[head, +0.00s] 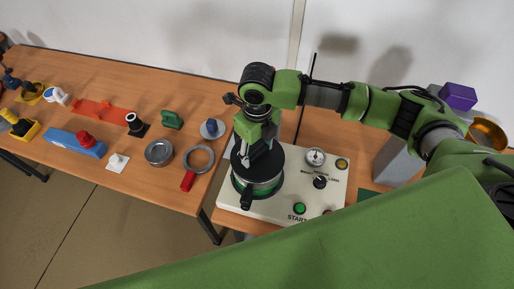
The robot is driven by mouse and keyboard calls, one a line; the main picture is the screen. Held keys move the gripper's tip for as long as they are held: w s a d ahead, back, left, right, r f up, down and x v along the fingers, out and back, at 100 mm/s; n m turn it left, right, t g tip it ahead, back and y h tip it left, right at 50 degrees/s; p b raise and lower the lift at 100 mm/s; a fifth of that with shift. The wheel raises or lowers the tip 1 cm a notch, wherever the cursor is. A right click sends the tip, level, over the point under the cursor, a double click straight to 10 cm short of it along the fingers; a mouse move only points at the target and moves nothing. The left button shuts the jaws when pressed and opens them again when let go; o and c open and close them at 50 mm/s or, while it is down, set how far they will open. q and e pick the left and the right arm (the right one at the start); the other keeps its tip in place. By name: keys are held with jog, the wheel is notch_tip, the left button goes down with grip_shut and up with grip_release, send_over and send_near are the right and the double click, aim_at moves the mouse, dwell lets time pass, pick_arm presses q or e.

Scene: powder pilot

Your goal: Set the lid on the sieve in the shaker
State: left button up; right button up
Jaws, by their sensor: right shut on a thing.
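The shaker (333,199) is a pale box with a dial, a black knob and a green START button. At its left end stands the round metal sieve (262,190), with a green band low around it. The black disc-shaped lid (272,168) is level over the sieve's top; I cannot tell whether it touches the rim all round. My right gripper (250,158) points down over the lid's middle and is shut on it. The gripper hides the lid's grip. My left gripper is not in view.
On the left table stand a metal bowl (159,152), a grey ring with a red handle (198,160), a blue-knobbed disc (212,129), a green block (172,120) and a blue holder (75,143). A purple box (458,96) and an orange bowl (488,133) are at right.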

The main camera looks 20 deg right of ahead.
jog(key=shift+f, duration=0.65)
dwell(0.4)
jog(key=o, duration=1.6)
notch_tip(320, 180, up, 6)
jog(key=p, duration=0.5)
jog(key=shift+r, duration=0.1)
jog(key=shift+s, duration=0.1)
